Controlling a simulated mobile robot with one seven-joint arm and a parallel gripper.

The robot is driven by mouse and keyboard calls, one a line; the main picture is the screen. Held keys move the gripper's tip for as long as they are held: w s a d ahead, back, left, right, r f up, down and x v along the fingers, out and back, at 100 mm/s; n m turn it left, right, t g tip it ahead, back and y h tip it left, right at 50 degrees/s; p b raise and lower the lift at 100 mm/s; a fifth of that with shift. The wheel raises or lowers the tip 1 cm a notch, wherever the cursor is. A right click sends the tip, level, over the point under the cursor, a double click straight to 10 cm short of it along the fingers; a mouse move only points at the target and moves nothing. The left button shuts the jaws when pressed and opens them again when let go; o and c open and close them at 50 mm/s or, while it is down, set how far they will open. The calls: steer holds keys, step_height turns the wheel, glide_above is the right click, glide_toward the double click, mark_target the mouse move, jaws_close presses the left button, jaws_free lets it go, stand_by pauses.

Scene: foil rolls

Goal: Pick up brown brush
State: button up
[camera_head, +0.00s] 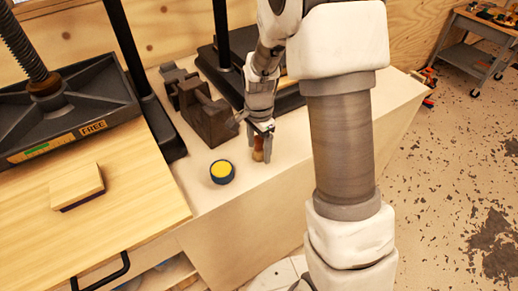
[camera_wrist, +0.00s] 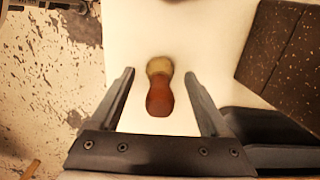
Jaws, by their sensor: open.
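The brown brush (camera_wrist: 160,98) has a reddish-brown handle and pale bristles. In the wrist view it lies between the two fingers of my gripper (camera_wrist: 161,80), with a visible gap on each side. In the head view the brush (camera_head: 258,154) is on the pale bench top near its front edge, partly hidden by my gripper (camera_head: 262,150). My gripper points down over it and is open. I cannot tell the exact height of the fingertips above the bench.
A round dark tin with a yellow top (camera_head: 222,171) sits left of the brush. A dark metal vise (camera_head: 205,115) stands behind it. A wooden board with a block (camera_head: 77,187) is at the left. The bench's front edge is close to the brush.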

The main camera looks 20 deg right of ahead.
jaws_close()
stand_by(0.4)
steer(key=shift+r, duration=0.45)
steer(key=r, duration=0.4)
steer(key=shift+s+d, duration=0.1)
steer(key=shift+d, duration=0.2)
steer(key=s+d+r, duration=0.5)
steer(key=d+r, duration=0.1)
steer(key=d, duration=0.3)
steer(key=shift+s+d+p, duration=0.2)
steer(key=shift+d+p, duration=0.15)
